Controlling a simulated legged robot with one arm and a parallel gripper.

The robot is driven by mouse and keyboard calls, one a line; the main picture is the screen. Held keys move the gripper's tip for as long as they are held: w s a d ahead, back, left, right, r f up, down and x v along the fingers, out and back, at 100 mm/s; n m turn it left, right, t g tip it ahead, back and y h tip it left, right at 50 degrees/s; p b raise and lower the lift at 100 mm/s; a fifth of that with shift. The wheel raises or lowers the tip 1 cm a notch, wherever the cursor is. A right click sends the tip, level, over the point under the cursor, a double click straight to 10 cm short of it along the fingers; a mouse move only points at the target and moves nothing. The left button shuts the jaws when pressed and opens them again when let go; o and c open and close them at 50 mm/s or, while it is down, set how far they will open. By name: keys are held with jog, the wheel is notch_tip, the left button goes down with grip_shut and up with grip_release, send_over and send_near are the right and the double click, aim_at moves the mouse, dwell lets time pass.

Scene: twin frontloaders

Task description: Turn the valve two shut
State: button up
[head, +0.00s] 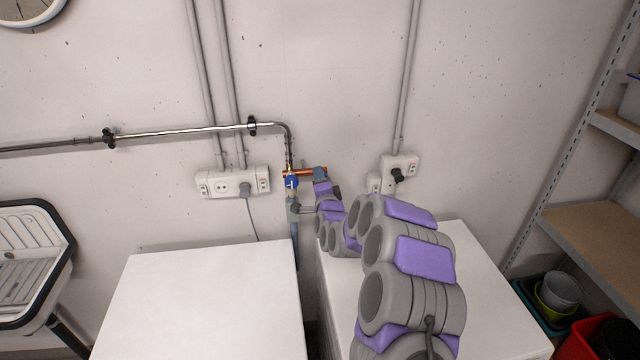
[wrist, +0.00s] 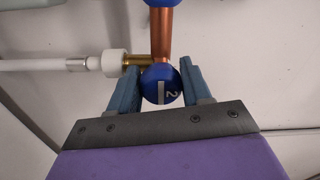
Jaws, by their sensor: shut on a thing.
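Valve two is a round blue knob (wrist: 162,85) marked with a white "2" and a white bar, seen in the wrist view. It sits at the end of a copper pipe (wrist: 161,35).
Two white machine tops, left (head: 205,305) and right (head: 490,300), stand below the valve. A socket strip (head: 233,182) is on the wall to its left. A brass fitting with a white hose connector (wrist: 114,63) lies beside the knob. Shelves (head: 590,235) stand at the far right.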

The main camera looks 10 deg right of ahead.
jog(key=shift+f, duration=0.3)
jog(key=o, duration=0.8)
jog(key=shift+o, duration=0.9)
jog(key=shift+r, duration=0.15)
jog(key=s+p, duration=1.1)
jog(key=s, duration=0.6)
jog(key=shift+s, duration=0.15)
